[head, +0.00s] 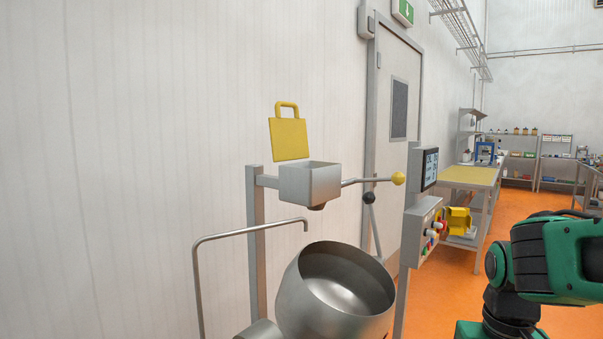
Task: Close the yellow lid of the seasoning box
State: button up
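The yellow lid (288,140) stands raised above the back of the seasoning box (309,185), with its loop handle at the top. The box is a grey metal hopper on an upright post, and its top is open. My green arm shows at the lower right, well apart from the box and lid. My gripper is not in this view.
A round steel bowl (335,292) opens below the box. A lever with a yellow ball (398,178) sticks out to the right. A bent rail (197,270) stands at left. A control panel (424,225) with a screen stands between bowl and arm.

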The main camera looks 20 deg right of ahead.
aim_at(288, 136)
jog(key=k, duration=0.5)
jog(key=u, duration=1.8)
jog(key=k, duration=1.2)
jog(key=z, duration=1.05)
jog(key=i, duration=1)
jog(key=u, duration=0.05)
